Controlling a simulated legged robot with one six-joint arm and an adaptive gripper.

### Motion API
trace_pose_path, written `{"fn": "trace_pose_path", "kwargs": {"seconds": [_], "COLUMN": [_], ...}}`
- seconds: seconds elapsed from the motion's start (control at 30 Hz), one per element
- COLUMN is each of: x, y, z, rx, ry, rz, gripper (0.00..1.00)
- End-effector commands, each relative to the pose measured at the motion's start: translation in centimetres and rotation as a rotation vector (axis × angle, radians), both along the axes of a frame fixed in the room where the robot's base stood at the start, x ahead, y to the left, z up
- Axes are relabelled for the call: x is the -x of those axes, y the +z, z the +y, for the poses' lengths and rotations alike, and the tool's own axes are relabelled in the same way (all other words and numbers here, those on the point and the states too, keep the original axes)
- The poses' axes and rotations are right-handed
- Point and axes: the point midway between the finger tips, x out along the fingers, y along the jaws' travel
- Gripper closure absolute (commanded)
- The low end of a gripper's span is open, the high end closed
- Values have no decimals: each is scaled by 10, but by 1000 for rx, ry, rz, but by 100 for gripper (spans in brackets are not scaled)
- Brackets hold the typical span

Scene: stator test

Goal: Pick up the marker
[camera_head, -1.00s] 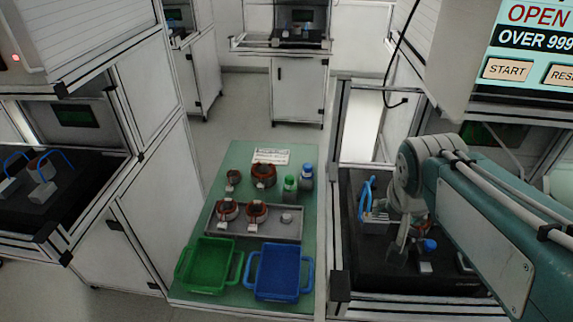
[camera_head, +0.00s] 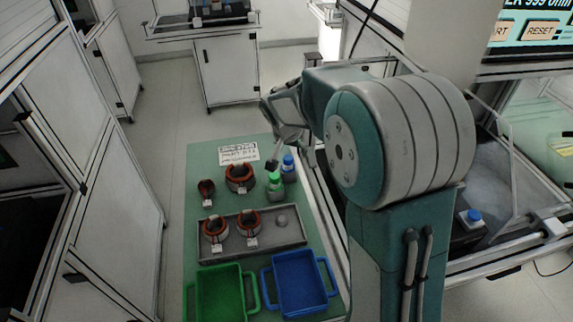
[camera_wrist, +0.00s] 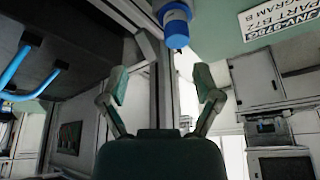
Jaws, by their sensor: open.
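The blue-capped marker (camera_wrist: 175,25) lies beyond the fingertips there, at the top centre. The green one is not clearly seen in the wrist view.
The green table (camera_head: 200,160) also bears loose stators (camera_head: 239,178), a grey tray (camera_head: 295,240) with two stators, a green bin (camera_head: 215,292), a blue bin (camera_head: 300,283) and a printed label (camera_head: 238,150). A bench frame runs along the table's right side.

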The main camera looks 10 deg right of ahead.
Motion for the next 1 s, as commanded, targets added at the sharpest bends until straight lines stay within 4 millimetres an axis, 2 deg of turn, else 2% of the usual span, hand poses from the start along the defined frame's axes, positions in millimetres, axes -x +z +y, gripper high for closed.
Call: {"fn": "trace_pose_path", "kwargs": {"seconds": [0.1,0.27,0.53,0.83,0.87,0.9,0.97,1.0], "x": [-5,-10,-28,-30,-30,-30,-30,-30], "y": [-15,-26,-61,-65,-65,-65,-65,-65], "z": [6,9,-4,-2,-2,-2,-1,-1], "rx": [7,12,6,8,8,8,8,9], "ry": [4,5,3,4,4,4,4,4], "rz": [1,2,1,-2,-2,-2,-2,-1], "gripper": [18,18,18,18,27,45,72,89]}}
